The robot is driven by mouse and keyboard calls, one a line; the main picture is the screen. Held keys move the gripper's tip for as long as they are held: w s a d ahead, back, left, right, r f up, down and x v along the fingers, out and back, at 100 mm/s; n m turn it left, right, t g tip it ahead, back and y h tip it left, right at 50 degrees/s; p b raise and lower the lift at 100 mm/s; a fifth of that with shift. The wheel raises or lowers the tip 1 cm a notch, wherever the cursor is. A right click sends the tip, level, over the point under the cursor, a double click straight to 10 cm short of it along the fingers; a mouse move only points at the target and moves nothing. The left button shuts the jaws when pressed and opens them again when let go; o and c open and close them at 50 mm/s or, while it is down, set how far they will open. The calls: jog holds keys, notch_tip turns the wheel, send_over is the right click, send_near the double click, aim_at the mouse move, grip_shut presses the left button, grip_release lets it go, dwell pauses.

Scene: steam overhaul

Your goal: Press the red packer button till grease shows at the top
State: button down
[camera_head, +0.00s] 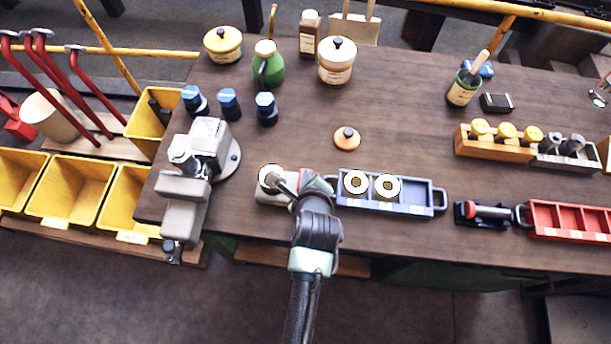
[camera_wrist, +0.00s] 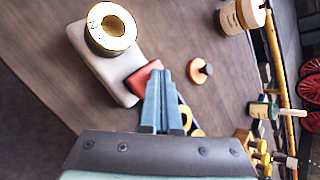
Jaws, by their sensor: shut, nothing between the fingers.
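The packer is a pale grey block (camera_head: 272,196) near the front edge of the table, left of the blue tray. It also shows in the wrist view (camera_wrist: 97,62). A bearing with a brass-coloured rim (camera_wrist: 110,29) sits on its far end; its open top shows a dark hole, and I cannot make out grease there. The red button (camera_wrist: 142,80) is a flat red square at the packer's other end. My gripper (camera_wrist: 158,73) is shut and empty, its fingertips over or against the red button's edge. I cannot tell whether they press it. In the head view my wrist hides most of the button.
A blue tray (camera_head: 437,203) with two similar bearings stands right of the packer. A grey vise (camera_head: 187,190) stands to the left. An orange knobbed lid (camera_head: 347,138) lies behind. Bottles and tubs stand at the back; the middle of the table is mostly clear.

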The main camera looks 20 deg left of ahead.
jog(key=shift+s+d+f+b, duration=0.1)
jog(key=shift+f+b, duration=0.3)
jog(key=shift+f, duration=0.45)
dwell(0.6)
jog(key=shift+r+p, duration=1.55)
jog(key=shift+r, duration=0.1)
notch_tip(320, 180, up, 5)
jog(key=p, duration=0.5)
dwell(2.2)
